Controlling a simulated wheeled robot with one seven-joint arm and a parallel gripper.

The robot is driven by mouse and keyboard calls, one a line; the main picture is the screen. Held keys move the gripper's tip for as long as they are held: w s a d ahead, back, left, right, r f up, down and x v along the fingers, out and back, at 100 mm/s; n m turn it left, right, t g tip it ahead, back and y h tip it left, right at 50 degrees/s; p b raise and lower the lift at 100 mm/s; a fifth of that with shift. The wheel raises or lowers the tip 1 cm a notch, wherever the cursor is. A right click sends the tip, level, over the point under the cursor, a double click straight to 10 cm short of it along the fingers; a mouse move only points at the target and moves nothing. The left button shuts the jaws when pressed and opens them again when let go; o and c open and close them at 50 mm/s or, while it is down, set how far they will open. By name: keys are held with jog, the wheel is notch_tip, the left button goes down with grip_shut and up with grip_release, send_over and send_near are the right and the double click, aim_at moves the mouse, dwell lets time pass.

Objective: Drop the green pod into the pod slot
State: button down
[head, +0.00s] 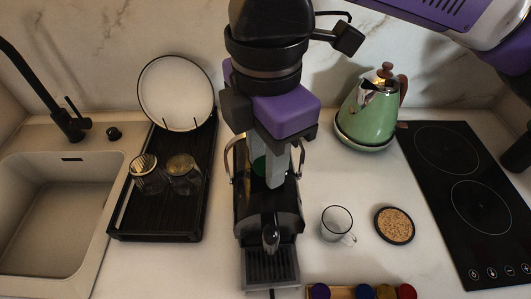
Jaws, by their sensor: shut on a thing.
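My gripper (268,172) points down over the black coffee machine (268,215). It is shut on the green pod (258,166), which shows only in part between the grey fingers. The pod is at the top rear part of the machine. The pod slot is hidden behind my gripper and the pod, so I cannot tell whether the pod is above it or partly in it. A metal lever (230,156) shows at the sides of the machine's top.
A glass mug (337,223) and a round cork coaster (394,225) stand right of the machine. Several other pods sit in a wooden holder (342,292) at the front edge. A green kettle (368,112) and black hob (465,190) are right; a drying rack (165,222) is left.

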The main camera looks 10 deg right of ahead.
jog(key=c, duration=1)
grip_release()
jog(key=shift+o, duration=0.2)
jog(key=shift+r, duration=0.15)
notch_tip(320, 180, up, 7)
jog(key=p, duration=0.7)
jog(key=shift+s, duration=0.1)
